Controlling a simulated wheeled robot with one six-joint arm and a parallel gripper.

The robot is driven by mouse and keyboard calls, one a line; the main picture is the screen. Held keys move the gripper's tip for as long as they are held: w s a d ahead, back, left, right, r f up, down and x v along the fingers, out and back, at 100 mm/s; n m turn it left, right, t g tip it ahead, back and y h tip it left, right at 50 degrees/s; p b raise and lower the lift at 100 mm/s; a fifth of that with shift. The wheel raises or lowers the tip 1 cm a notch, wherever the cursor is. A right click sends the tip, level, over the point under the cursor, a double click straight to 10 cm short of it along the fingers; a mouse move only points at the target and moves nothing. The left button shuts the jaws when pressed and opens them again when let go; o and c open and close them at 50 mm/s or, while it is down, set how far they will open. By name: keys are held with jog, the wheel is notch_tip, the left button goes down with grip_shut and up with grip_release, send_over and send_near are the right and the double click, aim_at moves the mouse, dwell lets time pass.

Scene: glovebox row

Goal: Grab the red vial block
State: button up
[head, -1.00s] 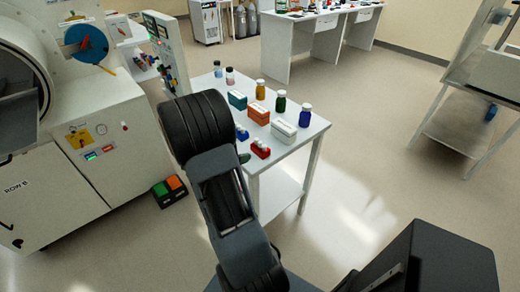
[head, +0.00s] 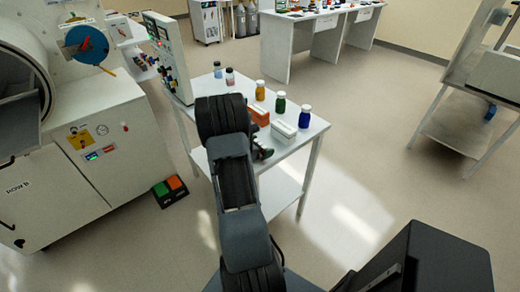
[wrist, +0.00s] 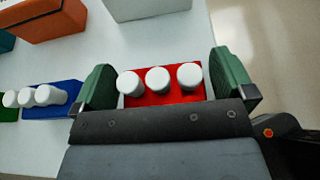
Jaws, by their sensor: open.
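The red vial block (wrist: 165,98) sits on the white table, with three white-capped vials in a row on it. In the wrist view it lies between the two green fingers of my gripper (wrist: 163,80). The fingers are open, one beside each end of the block, with a small gap at the right; at the left I cannot tell whether there is contact. The block's near edge is partly hidden by my gripper's body. In the head view my gripper (head: 262,153) is over the table's near right part, and my arm hides the red block.
A blue vial block (wrist: 62,110) and a green block (wrist: 8,112) stand left of my gripper. An orange box (wrist: 45,24) and a white box (wrist: 145,8) lie beyond it. Yellow (head: 260,90), green (head: 280,102) and blue (head: 304,117) bottles stand along the table's right side.

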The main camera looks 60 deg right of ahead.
jog(key=shift+x, duration=0.8)
jog(key=c, duration=0.9)
